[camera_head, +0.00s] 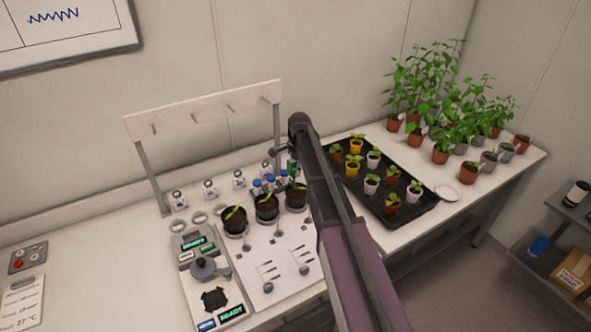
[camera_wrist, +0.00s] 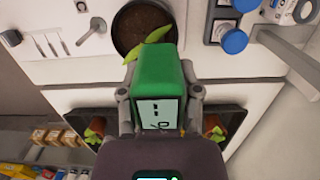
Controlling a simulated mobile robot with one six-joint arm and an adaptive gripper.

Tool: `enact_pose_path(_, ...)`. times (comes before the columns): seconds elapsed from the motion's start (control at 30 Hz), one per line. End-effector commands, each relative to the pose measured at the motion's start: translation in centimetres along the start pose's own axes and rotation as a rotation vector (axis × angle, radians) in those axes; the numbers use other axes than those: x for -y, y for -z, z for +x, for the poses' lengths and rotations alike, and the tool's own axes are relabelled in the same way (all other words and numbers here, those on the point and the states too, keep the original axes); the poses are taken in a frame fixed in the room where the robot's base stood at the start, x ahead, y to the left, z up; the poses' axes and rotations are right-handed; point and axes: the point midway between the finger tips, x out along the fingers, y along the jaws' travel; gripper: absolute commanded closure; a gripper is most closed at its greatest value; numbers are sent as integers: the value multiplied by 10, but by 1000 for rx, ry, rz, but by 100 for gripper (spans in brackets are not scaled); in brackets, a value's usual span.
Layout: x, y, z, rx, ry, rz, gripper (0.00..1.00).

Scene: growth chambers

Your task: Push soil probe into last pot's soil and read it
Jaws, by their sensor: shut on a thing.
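My gripper (camera_wrist: 158,97) is shut on a green, boxy soil probe (camera_wrist: 158,68), one finger on each side. The probe's pale display (camera_wrist: 156,114) shows a few dark marks, too small to read surely. Beyond it in the wrist view is a dark pot of brown soil (camera_wrist: 138,22) with a green leaf. In the head view three black seedling pots stand in a row; the probe (camera_head: 292,167) is just behind and above the right-hand pot (camera_head: 296,199). The probe's tip is hidden, so I cannot tell whether it touches soil.
The middle pot (camera_head: 267,207) and left pot (camera_head: 235,222) stand close by. Blue-capped bottles (camera_head: 257,186) are behind them. A black tray (camera_head: 412,216) of small potted seedlings lies to the right. A peg rack (camera_head: 205,108) rises at the back.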

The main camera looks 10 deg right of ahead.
Motion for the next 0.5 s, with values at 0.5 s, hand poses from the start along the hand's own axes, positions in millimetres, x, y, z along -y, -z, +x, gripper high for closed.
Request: enact_pose_path(0.5, 0, 1, 12, 0, 0, 0, 100)
